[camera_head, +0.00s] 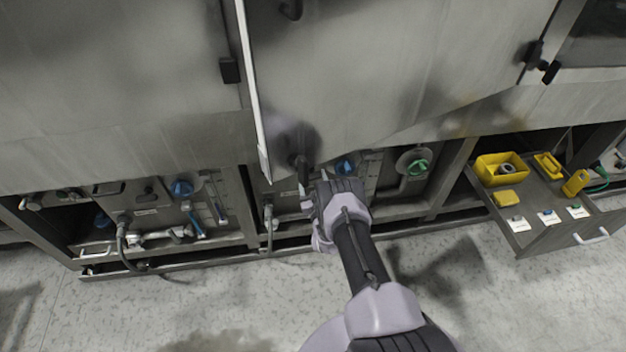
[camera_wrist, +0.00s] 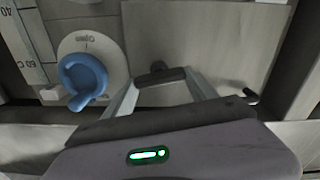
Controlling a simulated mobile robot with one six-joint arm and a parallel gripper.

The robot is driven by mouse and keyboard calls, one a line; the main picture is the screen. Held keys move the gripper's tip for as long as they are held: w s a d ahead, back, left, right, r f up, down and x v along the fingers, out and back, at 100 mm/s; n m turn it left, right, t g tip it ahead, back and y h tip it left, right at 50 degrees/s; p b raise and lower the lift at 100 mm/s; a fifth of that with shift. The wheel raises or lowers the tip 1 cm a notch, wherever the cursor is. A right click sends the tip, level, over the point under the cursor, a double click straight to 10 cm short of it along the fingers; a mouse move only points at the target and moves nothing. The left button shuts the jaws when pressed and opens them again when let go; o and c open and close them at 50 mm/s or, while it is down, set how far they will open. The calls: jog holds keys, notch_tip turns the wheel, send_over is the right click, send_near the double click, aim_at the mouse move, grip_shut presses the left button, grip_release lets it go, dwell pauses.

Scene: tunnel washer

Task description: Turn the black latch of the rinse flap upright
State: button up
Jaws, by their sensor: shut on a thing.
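The black latch (camera_wrist: 160,75) shows in the wrist view as a short dark bar with a rounded knob, lying across the picture between my fingertips. My gripper (camera_wrist: 158,84) has one pale finger at each side of it and is shut on it. In the head view, a dark latch (camera_head: 300,165) shows below the hanging grey panel, and my gripper (camera_head: 314,184) reaches up to it from below. The flap behind the latch is partly hidden by my gripper and shadow, so I cannot tell the latch's exact tilt against it.
A blue knob on a round white plate (camera_wrist: 82,78) sits left of my gripper, beside a scale. A thin panel edge (camera_head: 252,95) hangs close to my gripper's left. A green knob (camera_head: 416,166) is to the right. An open drawer (camera_head: 540,205) with yellow items juts out at right.

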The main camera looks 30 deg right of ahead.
jog(key=n, duration=0.4)
jog(key=shift+a+f+n, duration=0.1)
jog(key=shift+n, duration=0.2)
jog(key=n, duration=0.3)
jog(key=shift+n, duration=0.3)
jog(key=n, duration=0.3)
jog(key=shift+f+n, duration=0.15)
jog(key=shift+n, duration=1.95)
jog(key=o, duration=1.4)
jog(key=shift+c, duration=0.2)
